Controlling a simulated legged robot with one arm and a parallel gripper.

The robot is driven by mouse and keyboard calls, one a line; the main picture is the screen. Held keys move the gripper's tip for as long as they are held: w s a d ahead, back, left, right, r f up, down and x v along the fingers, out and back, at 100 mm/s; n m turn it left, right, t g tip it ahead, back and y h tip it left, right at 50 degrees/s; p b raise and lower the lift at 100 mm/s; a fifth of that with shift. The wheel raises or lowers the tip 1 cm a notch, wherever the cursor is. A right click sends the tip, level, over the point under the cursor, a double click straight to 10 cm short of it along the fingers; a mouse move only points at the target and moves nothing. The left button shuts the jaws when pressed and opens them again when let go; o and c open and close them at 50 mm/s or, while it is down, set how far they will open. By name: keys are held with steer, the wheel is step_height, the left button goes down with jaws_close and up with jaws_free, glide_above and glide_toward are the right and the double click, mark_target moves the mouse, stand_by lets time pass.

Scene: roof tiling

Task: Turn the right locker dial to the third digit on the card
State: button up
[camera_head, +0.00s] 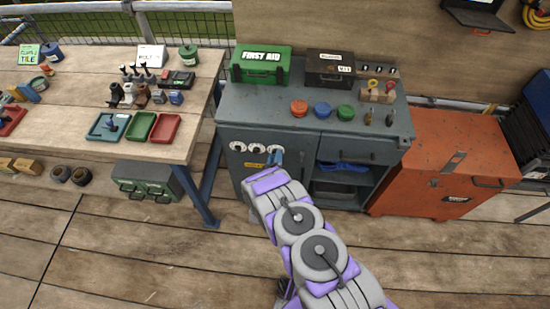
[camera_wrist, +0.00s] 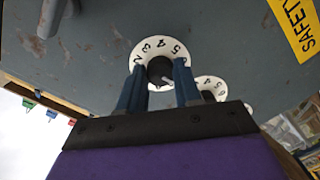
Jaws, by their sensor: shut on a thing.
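The right locker dial (camera_head: 273,149) is on the front of the grey cabinet, at the right end of a row of three white dials. My gripper (camera_head: 278,157) reaches up to it and partly hides it. In the wrist view, the blue fingers of my gripper (camera_wrist: 160,76) are shut on the dark central knob of the right dial (camera_wrist: 146,48). The white ring carries black digits, with 4 and 5 along its upper side. A pale mark shows on the knob, but its exact reading is unclear. I cannot make out a card with the digits.
The middle dial (camera_wrist: 212,84) sits close beside the gripped one. A yellow safety label (camera_head: 255,165) is below the dials. The grey cabinet (camera_head: 232,118) holds a green first aid box (camera_head: 261,66). A workbench (camera_head: 75,100) stands left and an orange chest (camera_head: 440,165) right.

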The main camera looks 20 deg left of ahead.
steer(key=shift+a+r+n, duration=0.1)
steer(key=shift+a+n, duration=0.15)
steer(key=shift+n, duration=0.85)
steer(key=shift+s, duration=0.1)
steer(key=o, duration=1)
steer(key=shift+a, duration=0.15)
steer(key=shift+o, duration=0.2)
steer(key=shift+d, duration=0.2)
steer(key=p+v, duration=0.3)
steer(key=v, duration=1.4)
steer(key=shift+s+p, duration=0.2)
steer(key=shift+p, duration=0.1)
steer(key=shift+a, duration=0.15)
